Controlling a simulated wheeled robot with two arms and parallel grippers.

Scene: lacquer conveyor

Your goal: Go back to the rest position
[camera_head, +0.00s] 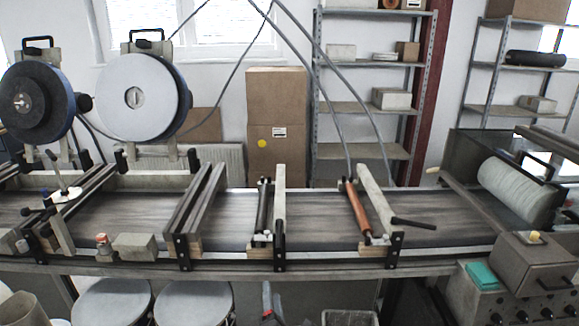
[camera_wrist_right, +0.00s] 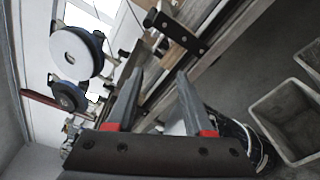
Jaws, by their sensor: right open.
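My right gripper (camera_head: 268,292) shows small at the bottom middle of the head view, in front of and below the conveyor's front edge. In the right wrist view its two grey fingers with red bases (camera_wrist_right: 159,74) stand apart, with nothing held between them. My left gripper is in neither view. The conveyor (camera_head: 330,216) with its grey-brown streaked belt runs across the head view, beyond the right gripper. A black bracket on the conveyor's frame (camera_wrist_right: 178,30) lies ahead of the fingertips in the wrist view.
Black and orange rollers (camera_head: 352,207) cross the belt. Round lidded drums (camera_head: 195,302) stand under the conveyor at left. A grey bin (camera_head: 349,318) is on the floor, also seen in the wrist view (camera_wrist_right: 282,122). A control box (camera_head: 538,268) is at right.

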